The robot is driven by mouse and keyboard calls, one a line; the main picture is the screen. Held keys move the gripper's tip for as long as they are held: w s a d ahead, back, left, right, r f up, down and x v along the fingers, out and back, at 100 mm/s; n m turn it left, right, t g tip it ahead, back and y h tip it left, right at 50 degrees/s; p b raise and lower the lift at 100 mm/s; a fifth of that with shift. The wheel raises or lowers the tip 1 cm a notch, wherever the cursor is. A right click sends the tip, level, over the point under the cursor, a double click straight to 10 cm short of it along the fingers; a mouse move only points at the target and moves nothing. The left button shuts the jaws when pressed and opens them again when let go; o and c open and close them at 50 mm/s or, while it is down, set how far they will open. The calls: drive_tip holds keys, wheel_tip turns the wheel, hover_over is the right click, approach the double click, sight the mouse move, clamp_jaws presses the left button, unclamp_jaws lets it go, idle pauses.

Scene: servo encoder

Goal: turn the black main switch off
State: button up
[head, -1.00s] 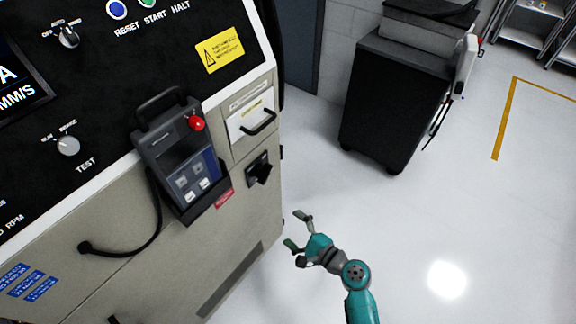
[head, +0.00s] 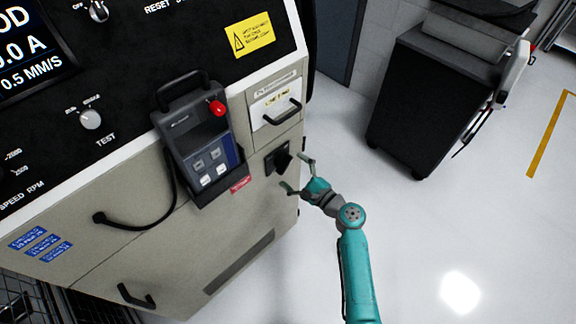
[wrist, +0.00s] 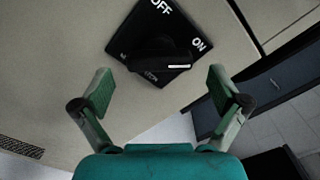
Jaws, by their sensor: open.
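The black main switch (head: 281,160) sits on the cabinet front, below a small drawer. In the wrist view its square black plate (wrist: 147,22) carries OFF at the top and ON at the right. The switch's dark knob (wrist: 158,56) has a white mark at its right end, nearest the ON label. My gripper (head: 298,174) is open and empty, just right of the switch. In the wrist view the two green fingertips of my gripper (wrist: 158,88) lie on either side of the knob, apart from it. I cannot tell the remaining distance.
A hand-held pendant (head: 203,145) with a red button hangs in a holder left of the switch, its cable looping down. The drawer handle (head: 283,112) sticks out above. A dark cart (head: 415,105) stands at the right. The floor between is clear.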

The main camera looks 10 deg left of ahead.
drive_tip(key=shift+x, duration=1.1)
drive_tip(key=c, duration=1.2)
drive_tip(key=shift+o, duration=0.2)
